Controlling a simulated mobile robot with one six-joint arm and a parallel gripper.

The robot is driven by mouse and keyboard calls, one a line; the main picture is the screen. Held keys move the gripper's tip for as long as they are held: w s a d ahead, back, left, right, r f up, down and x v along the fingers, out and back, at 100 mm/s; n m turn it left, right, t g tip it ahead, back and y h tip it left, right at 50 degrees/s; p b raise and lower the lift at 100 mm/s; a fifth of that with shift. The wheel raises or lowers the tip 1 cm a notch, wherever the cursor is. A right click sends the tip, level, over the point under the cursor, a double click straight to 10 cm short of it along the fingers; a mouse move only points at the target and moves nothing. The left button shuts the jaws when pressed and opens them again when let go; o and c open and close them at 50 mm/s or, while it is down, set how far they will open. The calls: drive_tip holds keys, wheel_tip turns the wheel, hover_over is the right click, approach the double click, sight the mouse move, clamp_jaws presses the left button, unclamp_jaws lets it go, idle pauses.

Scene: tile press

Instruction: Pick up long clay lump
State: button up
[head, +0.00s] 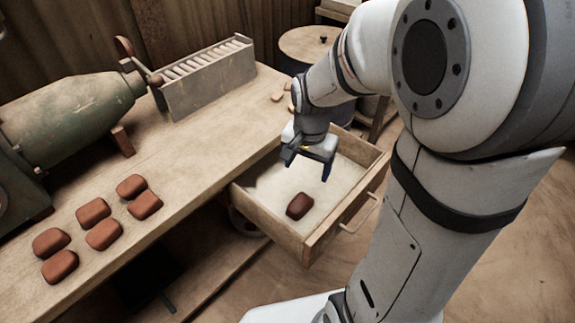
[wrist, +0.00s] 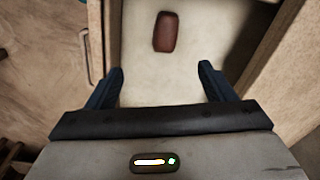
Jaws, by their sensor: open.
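A long reddish-brown clay lump (head: 299,206) lies in the open drawer (head: 270,212), on its pale bottom near the front. In the wrist view the lump (wrist: 166,32) lies ahead of my fingertips, a little left of the middle between them, with its long side pointing roughly away from me. My gripper (head: 308,170) is over the drawer, open and empty, with its fingers pointing down. In the wrist view my gripper (wrist: 161,78) shows both dark fingers spread apart, with nothing between them. The gripper is apart from the lump.
Several other clay lumps (head: 92,212) lie in two rows on the wooden bench (head: 190,150). A green cylindrical machine (head: 75,115) and a slotted rack (head: 208,77) stand on the bench.

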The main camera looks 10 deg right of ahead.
drive_tip(key=m+b, duration=0.2)
drive_tip(key=b, duration=0.3)
hover_over(299, 202)
drive_tip(key=shift+g, duration=0.4)
drive_tip(key=f, duration=1.2)
drive_tip(key=shift+s+d, duration=0.2)
drive_tip(key=shift+d, duration=0.15)
drive_tip(key=f+b, duration=0.1)
drive_tip(key=f, duration=0.1)
drive_tip(key=f+b, duration=0.1)
drive_tip(key=f, duration=0.2)
drive_tip(key=f+b, duration=0.1)
drive_tip(key=f, duration=0.1)
drive_tip(key=shift+w+a+f, duration=0.15)
drive_tip(key=shift+w+a, duration=0.1)
drive_tip(key=shift+a, duration=0.05)
drive_tip(key=shift+c, duration=0.4)
drive_tip(key=c, duration=1.2)
